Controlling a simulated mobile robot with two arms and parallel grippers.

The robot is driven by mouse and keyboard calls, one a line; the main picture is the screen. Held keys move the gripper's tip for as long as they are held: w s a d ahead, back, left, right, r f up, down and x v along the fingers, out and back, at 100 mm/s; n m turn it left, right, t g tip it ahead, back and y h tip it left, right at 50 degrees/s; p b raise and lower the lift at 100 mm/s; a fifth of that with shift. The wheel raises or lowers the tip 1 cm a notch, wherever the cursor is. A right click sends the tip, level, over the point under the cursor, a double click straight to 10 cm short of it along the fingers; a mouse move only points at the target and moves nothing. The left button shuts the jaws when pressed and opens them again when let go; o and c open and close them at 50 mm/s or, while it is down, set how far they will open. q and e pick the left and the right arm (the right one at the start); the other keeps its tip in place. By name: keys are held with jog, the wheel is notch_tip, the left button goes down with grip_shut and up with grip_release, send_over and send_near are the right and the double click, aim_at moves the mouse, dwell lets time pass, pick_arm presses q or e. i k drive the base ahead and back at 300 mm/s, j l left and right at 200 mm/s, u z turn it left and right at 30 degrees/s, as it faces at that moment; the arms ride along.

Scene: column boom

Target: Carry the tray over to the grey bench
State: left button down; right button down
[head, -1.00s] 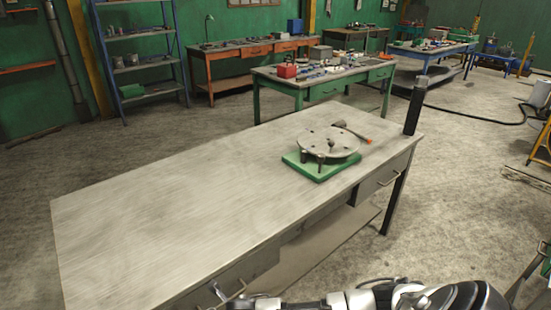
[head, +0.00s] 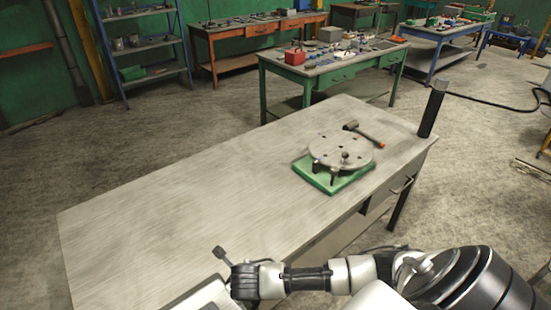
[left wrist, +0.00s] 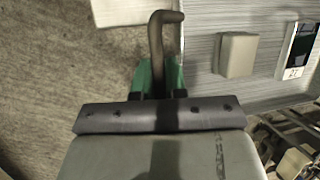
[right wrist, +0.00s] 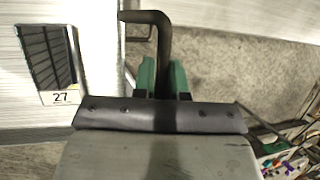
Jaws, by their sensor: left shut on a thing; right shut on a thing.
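The grey bench (head: 170,210) spans the middle of the head view. The tray (head: 207,296) shows only as a pale corner at the bottom edge, in front of the bench's near edge. My right gripper (head: 238,275) is shut on the tray's dark bent handle, which also shows in the right wrist view (right wrist: 152,40). My left gripper (left wrist: 158,80) is shut on the other dark handle (left wrist: 157,40); it is outside the head view. A beige block (left wrist: 237,55) and a dark-faced device labelled 27 (right wrist: 48,55) lie in the tray.
A green base (head: 335,180) with a round, holed plate (head: 340,152) and a hammer (head: 365,133) occupy the bench's far right part. A dark post (head: 432,110) rises at its right corner. The bench top's left and middle are bare.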

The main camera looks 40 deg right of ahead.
aim_at(194, 249)
jog(key=i+l, duration=0.7)
jog(key=i, duration=0.2)
